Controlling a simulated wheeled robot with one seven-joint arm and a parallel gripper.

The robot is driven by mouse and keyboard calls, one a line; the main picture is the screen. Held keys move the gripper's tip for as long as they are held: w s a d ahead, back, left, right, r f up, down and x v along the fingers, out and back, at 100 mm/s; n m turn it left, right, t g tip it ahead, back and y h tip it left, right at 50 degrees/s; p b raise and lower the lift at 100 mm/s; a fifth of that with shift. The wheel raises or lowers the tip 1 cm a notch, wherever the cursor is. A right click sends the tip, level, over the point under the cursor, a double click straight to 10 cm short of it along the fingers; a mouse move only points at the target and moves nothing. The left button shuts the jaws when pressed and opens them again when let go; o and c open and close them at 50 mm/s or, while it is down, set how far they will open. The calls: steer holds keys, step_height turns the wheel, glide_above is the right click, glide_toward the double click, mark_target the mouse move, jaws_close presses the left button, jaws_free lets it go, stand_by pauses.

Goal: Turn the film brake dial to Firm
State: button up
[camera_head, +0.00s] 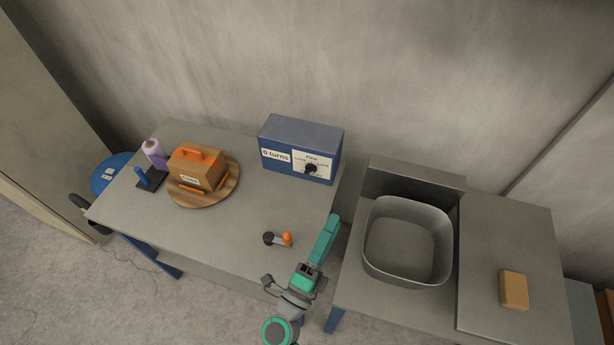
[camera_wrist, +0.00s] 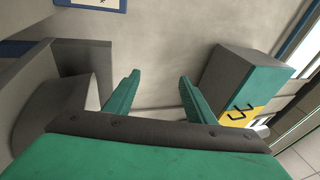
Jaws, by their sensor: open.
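The film brake dial (camera_head: 311,168) is a small black knob on the white panel of a blue box (camera_head: 303,146) at the back right of the left table. The panel's print around the dial is too small to read surely, and I cannot tell its exact setting. A label on the box reads "0 turns". My gripper (camera_head: 328,228) is at the table's right front edge, in front of the box and well apart from the dial. In the wrist view my gripper (camera_wrist: 158,90) shows two green fingers, spread and with nothing between them.
A wooden turntable (camera_head: 232,192) holds an orange-brown box (camera_head: 194,171). A small orange and black item (camera_head: 278,239) lies near the table's front. A grey basin (camera_head: 408,240) and a tan block (camera_head: 514,290) are on the right.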

steer(key=w+a+f+m+g, duration=0.3)
steer(key=w+a+m+g, duration=0.15)
steer(key=w+m, duration=0.5)
steer(key=g+y, duration=0.2)
glide_toward(309, 173)
steer(key=shift+m, duration=0.45)
steer(key=x, duration=0.8)
steer(key=shift+s, duration=0.1)
steer(key=shift+c, duration=0.6)
steer(key=c, duration=0.9)
